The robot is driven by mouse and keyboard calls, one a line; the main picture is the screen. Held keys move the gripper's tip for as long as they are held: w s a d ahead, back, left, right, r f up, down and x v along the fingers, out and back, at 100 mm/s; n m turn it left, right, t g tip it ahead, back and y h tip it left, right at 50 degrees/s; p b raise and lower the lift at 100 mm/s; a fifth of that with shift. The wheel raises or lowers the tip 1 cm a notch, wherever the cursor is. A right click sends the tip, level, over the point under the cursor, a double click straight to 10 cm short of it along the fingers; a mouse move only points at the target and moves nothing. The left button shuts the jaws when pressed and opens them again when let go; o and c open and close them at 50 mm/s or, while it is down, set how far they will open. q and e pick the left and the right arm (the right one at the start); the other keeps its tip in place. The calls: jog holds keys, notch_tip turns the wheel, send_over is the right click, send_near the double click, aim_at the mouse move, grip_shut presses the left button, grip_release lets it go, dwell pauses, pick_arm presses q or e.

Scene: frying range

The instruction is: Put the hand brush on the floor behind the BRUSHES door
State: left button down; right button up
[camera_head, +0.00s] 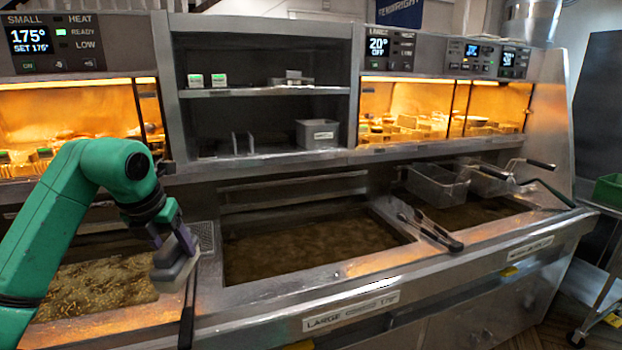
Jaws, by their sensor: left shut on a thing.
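My left gripper (177,245) hangs in front of the left fryer, pointing down. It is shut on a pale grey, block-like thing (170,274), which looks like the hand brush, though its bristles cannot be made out. A dark rod (187,315) runs down just beside it, past the fryer's front rim; I cannot tell whether it belongs to the held thing. No door marked BRUSHES can be read in this view, and the floor behind it is not seen. My right gripper is not in view.
The steel frying range has an oil vat (310,245) in the middle and wire baskets (438,186) at the right. Tongs (430,230) lie on the divider. Lit food shelves (410,128) stand behind. A wheeled cart (600,300) and some floor show at far right.

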pick_arm(q)
jog(key=d+m, duration=0.1)
jog(key=d, duration=0.6)
jog(key=s+d+f+m+g+h, duration=0.2)
jog(key=s+d+f+m, duration=0.1)
jog(key=f+m, duration=0.5)
jog(key=s+d+f+m+g+h, duration=0.25)
jog(key=f+m, duration=0.35)
jog(key=m, duration=0.3)
jog(key=s+d+f+m+g+y, duration=0.25)
jog(key=s+f+m, duration=0.4)
jog(key=m, duration=0.35)
jog(key=s+d+f+m+g+y, duration=0.25)
jog(key=s+f+m, duration=0.4)
jog(key=m, duration=0.35)
jog(key=w+a+n, duration=0.1)
jog(key=a+n, duration=0.1)
jog(key=a, duration=0.5)
jog(key=shift+a+r, duration=0.2)
jog(key=shift+a, duration=0.15)
jog(key=shift+h, duration=0.25)
